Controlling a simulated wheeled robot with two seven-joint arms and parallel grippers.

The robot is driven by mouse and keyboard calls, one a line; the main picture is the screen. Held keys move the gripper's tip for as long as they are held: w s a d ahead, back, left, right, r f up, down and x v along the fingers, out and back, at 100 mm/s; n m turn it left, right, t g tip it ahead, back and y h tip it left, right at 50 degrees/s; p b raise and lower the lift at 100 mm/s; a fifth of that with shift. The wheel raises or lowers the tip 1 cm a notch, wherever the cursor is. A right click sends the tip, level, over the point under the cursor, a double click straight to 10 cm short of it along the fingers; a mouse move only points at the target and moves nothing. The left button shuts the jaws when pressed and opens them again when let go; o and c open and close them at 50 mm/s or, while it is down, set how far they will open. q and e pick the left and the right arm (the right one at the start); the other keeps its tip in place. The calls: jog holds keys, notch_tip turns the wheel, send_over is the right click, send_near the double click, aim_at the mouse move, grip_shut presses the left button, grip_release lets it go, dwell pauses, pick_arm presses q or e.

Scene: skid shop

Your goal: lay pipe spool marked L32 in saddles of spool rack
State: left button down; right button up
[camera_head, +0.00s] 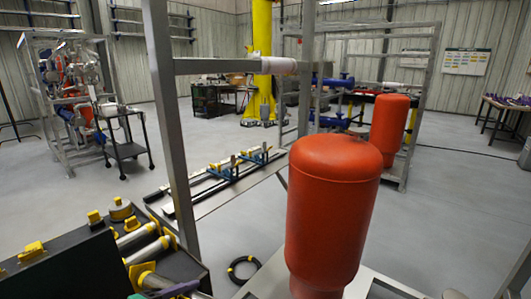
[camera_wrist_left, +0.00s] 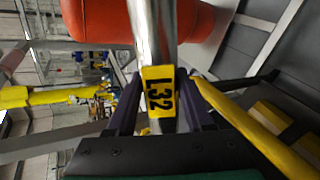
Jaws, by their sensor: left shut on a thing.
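In the left wrist view, the dark fingers of my left gripper (camera_wrist_left: 160,103) are shut on a shiny metal pipe spool (camera_wrist_left: 150,30) with a yellow tag reading L32 (camera_wrist_left: 158,90). The spool's far end runs out of view. In the head view, a purple finger of this gripper shows at the bottom left, beside the dark crate. I cannot tell how far the spool is clear of the crate. A low rack (camera_head: 205,196) with grey rails and blue saddles (camera_head: 222,170) stands on the floor beyond. My right gripper is not in view.
The dark crate (camera_head: 65,262) holds several yellow-capped pipes. A grey upright frame (camera_head: 172,120) rises between the crate and the open floor. A large red tank (camera_head: 330,215) stands at centre right. A black ring (camera_head: 244,268) lies on the floor.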

pick_arm(q)
jog(key=s+d+m+g+h, duration=0.1)
jog(key=d, duration=0.2)
jog(key=s+d+r+m+g+h, duration=0.1)
jog(key=d, duration=0.2)
jog(key=s+d+r+m+g, duration=0.1)
jog(key=d, duration=0.2)
jog(key=shift+s+d+m+h, duration=0.25)
jog(key=shift+m+h, duration=0.15)
jog(key=a, duration=0.9)
jog(key=shift+a, duration=0.2)
